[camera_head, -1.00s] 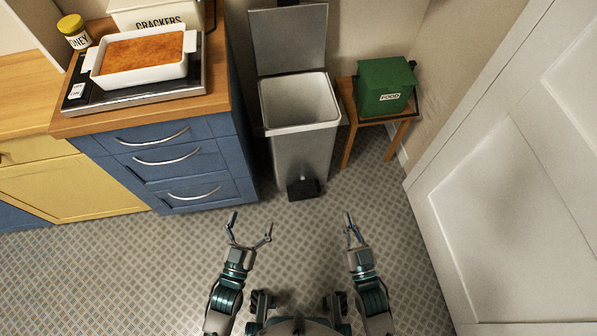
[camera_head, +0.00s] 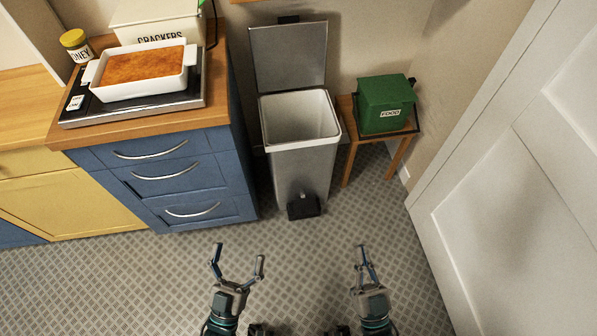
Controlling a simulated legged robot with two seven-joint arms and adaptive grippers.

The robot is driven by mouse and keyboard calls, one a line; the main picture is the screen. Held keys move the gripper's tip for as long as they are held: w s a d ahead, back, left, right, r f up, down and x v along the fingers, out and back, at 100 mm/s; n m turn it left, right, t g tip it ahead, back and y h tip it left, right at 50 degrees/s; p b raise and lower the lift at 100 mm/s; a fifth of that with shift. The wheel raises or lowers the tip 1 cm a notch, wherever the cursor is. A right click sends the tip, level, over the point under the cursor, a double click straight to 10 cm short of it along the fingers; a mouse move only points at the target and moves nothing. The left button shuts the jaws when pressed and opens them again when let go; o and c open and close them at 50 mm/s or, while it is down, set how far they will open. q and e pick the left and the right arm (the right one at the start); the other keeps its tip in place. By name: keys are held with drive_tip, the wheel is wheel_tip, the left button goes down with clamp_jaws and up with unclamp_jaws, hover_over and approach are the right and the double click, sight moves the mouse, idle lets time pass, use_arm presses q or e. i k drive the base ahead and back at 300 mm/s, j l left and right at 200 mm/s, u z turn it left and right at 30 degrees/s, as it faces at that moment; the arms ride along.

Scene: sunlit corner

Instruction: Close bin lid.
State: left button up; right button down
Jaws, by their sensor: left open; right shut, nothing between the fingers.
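The bin (camera_head: 304,165) is a tall grey metal pedal bin standing on the floor between the blue drawers and a small stool. Its lid (camera_head: 289,57) is open and stands upright at the back, against the wall. The white inner rim (camera_head: 332,132) shows and the inside looks empty. A black pedal (camera_head: 303,207) sits at its foot. My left gripper (camera_head: 238,257) is open and empty, in front of the bin and to its left. My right gripper (camera_head: 363,254) is shut and empty, in front of the bin and to its right. Neither touches the bin.
Blue drawers (camera_head: 165,178) stand left of the bin, with a baking dish (camera_head: 143,88) on the worktop above. A wooden stool (camera_head: 351,143) with a green food box (camera_head: 386,103) stands close on the right. A white door (camera_head: 500,190) is further right. The floor before the bin is clear.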

sight(290, 53)
drive_tip(key=i+l+z, duration=0.1)
drive_tip(key=i+z, duration=0.35)
drive_tip(key=i, duration=0.5)
